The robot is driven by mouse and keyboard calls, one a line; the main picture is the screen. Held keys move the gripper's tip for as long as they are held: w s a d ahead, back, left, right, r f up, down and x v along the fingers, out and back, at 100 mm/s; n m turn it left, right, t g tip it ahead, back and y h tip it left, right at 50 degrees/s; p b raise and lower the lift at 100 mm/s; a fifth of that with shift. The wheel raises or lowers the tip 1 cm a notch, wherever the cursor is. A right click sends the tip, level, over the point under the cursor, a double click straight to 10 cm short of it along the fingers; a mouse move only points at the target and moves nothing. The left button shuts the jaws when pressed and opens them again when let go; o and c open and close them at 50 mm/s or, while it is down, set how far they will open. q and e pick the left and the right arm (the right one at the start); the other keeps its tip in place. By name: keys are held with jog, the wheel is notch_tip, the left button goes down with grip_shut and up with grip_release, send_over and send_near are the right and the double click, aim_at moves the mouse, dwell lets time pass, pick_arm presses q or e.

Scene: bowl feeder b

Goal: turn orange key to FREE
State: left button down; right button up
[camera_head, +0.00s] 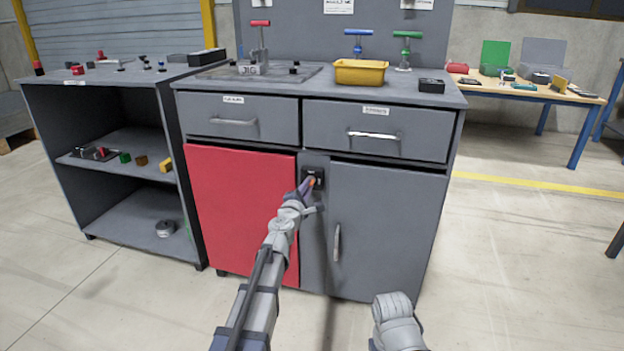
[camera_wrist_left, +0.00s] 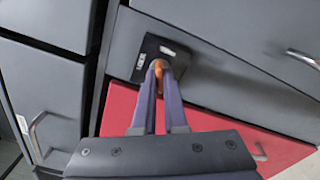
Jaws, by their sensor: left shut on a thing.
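The orange key (camera_wrist_left: 159,68) shows between my left gripper's fingertips in the left wrist view. It is at a black lock plate (camera_wrist_left: 150,57) with a small white label, whose text is too small to read. In the head view the lock plate (camera_head: 318,176) is on the grey cabinet front, between the red door and the grey door. My left gripper (camera_head: 308,183) is shut on the key and hides most of it. The key's turn position cannot be read. My right gripper is out of view; only part of my right arm shows at the bottom.
The red door (camera_head: 240,205) is left of the lock and the grey door (camera_head: 385,230), with a vertical handle, is right. Two drawers with bar handles sit above. A yellow bin (camera_head: 360,73) stands on top. An open shelf unit (camera_head: 85,85) adjoins at left. The floor at right is clear.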

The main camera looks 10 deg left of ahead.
pick_arm(q)
jog(key=shift+m, duration=1.3)
jog(key=m, duration=0.3)
jog(key=shift+m, duration=0.4)
jog(key=c, duration=0.9)
grip_release()
jog(key=s, duration=0.7)
jog(key=shift+a, duration=0.15)
